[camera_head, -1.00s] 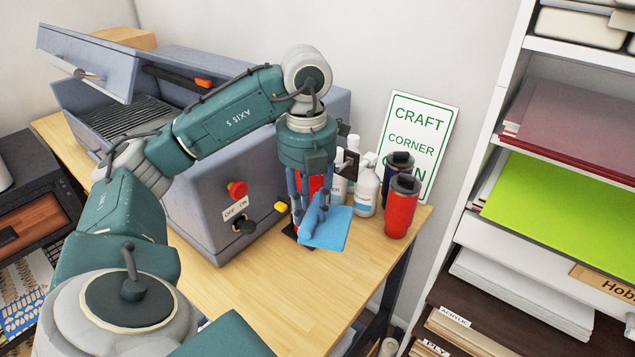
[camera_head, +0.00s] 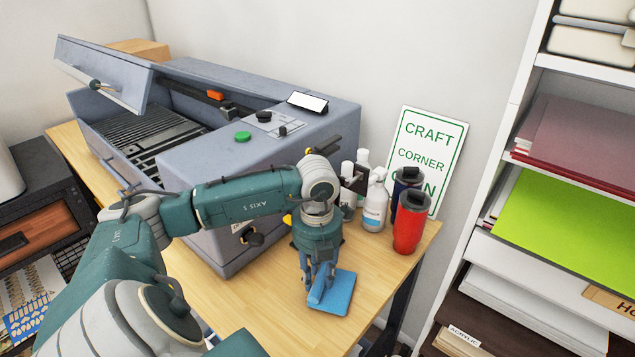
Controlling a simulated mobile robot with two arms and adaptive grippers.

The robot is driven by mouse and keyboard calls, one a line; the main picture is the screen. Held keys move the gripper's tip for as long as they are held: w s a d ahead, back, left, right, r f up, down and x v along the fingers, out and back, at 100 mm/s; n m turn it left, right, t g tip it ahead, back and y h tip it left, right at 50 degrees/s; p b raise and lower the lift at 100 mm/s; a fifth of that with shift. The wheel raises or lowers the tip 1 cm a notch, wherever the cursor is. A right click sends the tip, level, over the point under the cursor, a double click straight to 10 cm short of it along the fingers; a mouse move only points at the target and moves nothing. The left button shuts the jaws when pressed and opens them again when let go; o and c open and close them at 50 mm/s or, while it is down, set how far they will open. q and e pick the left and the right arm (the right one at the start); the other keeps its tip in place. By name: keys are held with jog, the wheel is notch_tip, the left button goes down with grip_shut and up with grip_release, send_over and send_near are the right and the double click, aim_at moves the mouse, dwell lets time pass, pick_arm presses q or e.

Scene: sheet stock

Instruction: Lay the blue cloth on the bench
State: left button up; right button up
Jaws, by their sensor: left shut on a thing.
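The blue cloth (camera_head: 340,296) is at the front right part of the wooden bench (camera_head: 267,305), below my left gripper. My left gripper (camera_head: 318,287) points down and is shut on the blue cloth, with a pinched fold of it between the fingers. The rest of the cloth spreads flat to the right of the fingers, at or just above the bench top; I cannot tell whether all of it touches. My right gripper is not in view.
A grey machine (camera_head: 230,170) with a raised lid fills the back of the bench. White bottles (camera_head: 375,203), a red tumbler (camera_head: 409,222) and a dark blue tumbler (camera_head: 404,181) stand behind the cloth, before a sign (camera_head: 426,150). Shelves (camera_head: 560,245) stand right. The bench front is clear.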

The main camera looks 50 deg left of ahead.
pick_arm(q)
jog(key=shift+f, duration=0.1)
jog(key=shift+f+b, duration=0.15)
jog(key=shift+b, duration=0.15)
jog(key=o, duration=1)
jog(key=shift+r+p, duration=0.3)
jog(key=shift+r, duration=0.1)
notch_tip(320, 180, up, 12)
jog(key=shift+f+b, duration=0.15)
jog(key=shift+b, duration=0.55)
jog(key=shift+f, duration=0.1)
